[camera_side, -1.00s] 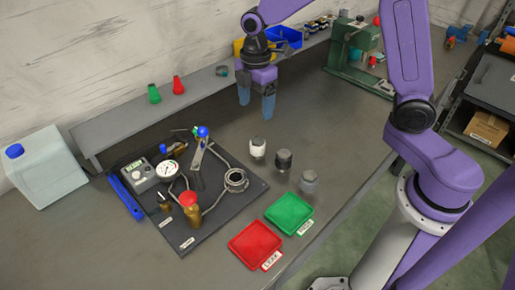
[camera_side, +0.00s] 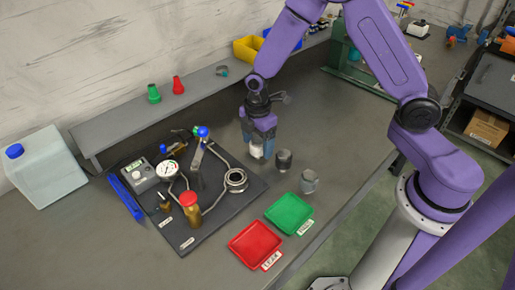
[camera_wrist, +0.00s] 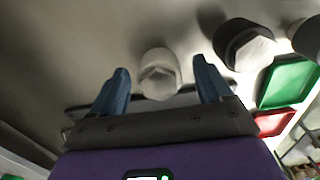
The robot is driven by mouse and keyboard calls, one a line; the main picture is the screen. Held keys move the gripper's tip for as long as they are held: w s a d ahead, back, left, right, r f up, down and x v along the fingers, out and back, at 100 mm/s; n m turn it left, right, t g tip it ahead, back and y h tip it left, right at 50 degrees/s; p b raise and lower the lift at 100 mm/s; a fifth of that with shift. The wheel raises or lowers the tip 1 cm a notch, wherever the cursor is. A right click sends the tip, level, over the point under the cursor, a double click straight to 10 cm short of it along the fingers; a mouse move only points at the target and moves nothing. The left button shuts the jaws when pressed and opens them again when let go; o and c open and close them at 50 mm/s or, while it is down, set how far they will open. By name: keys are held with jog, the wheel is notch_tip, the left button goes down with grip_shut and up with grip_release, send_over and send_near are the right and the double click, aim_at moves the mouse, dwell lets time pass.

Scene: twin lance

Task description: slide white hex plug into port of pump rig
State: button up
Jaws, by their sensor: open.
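The white hex plug (camera_side: 256,151) stands upright on the bench, partly hidden by my gripper in the side view. In the wrist view the white plug (camera_wrist: 158,75) sits between my two blue fingers, with a gap on each side. My gripper (camera_side: 258,147) is open around the plug and points down; it also shows in the wrist view (camera_wrist: 160,90). The pump rig (camera_side: 183,232) is a dark board with a gauge, hoses and valves. Its ring-shaped port (camera_side: 236,178) is at the board's right side, left of and nearer the camera than my gripper.
A red tray (camera_side: 255,245) and a green tray (camera_side: 289,213) lie at the front. A shelf (camera_side: 205,98) runs along the wall behind.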

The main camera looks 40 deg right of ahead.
jog(key=shift+f, duration=0.8)
jog(key=c, duration=1.3)
jog(key=shift+c, duration=0.2)
jog(key=shift+r, duration=0.15)
